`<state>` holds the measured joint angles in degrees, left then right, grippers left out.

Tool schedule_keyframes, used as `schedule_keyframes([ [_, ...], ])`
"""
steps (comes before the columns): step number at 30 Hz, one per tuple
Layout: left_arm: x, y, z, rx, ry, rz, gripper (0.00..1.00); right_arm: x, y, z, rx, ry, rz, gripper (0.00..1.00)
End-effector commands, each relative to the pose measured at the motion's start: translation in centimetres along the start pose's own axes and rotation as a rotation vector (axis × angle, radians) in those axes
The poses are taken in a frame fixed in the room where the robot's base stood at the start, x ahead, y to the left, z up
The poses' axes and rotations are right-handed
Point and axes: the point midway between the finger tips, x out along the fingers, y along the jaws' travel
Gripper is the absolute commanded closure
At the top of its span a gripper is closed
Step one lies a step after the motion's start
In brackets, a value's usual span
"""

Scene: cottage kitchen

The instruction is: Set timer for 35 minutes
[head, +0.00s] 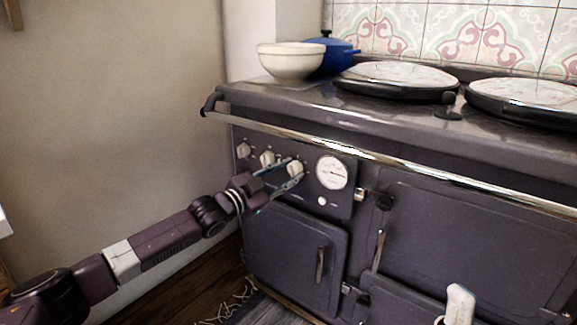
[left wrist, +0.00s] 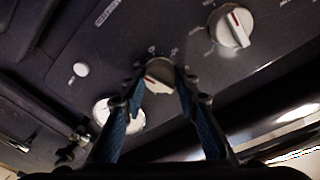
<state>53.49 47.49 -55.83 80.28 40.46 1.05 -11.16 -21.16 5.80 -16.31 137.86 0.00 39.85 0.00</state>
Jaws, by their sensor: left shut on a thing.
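Three cream knobs sit on the dark control panel of the range. My left gripper (head: 285,173) is shut on the rightmost knob (head: 296,167), with a blue-padded finger on each side of it. In the left wrist view that knob (left wrist: 159,74) sits between the fingertips (left wrist: 158,82); its pointer and the small panel marks are too small to read. The middle knob (head: 267,158) and the left knob (head: 243,150) are free. A neighbouring knob (left wrist: 231,26) with a red mark shows in the left wrist view. My right gripper is not seen.
A round white dial (head: 332,172) and a small white button (head: 322,201) are right of the held knob. A chrome rail (head: 390,159) runs above the panel. A cream bowl (head: 291,62) and a blue pot (head: 334,53) stand on top. Oven doors are shut below.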

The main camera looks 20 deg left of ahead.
Motion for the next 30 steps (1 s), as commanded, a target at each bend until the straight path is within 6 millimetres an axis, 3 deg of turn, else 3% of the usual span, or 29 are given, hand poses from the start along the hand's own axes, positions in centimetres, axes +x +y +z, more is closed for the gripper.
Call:
schedule_keyframes([
  [5,0.0,-0.1,0.0,0.073,-0.011,0.009,0.95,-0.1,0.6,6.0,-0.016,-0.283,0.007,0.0],
  [12,0.0,0.0,0.0,0.159,-0.014,0.017,0.96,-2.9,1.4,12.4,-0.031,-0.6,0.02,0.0],
  [21,0.0,0.1,0.1,0.223,-0.018,0.022,0.96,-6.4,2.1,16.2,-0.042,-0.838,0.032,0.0],
  [30,0.0,0.1,0.1,0.243,-0.018,0.024,0.96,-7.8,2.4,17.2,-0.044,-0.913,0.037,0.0],
])
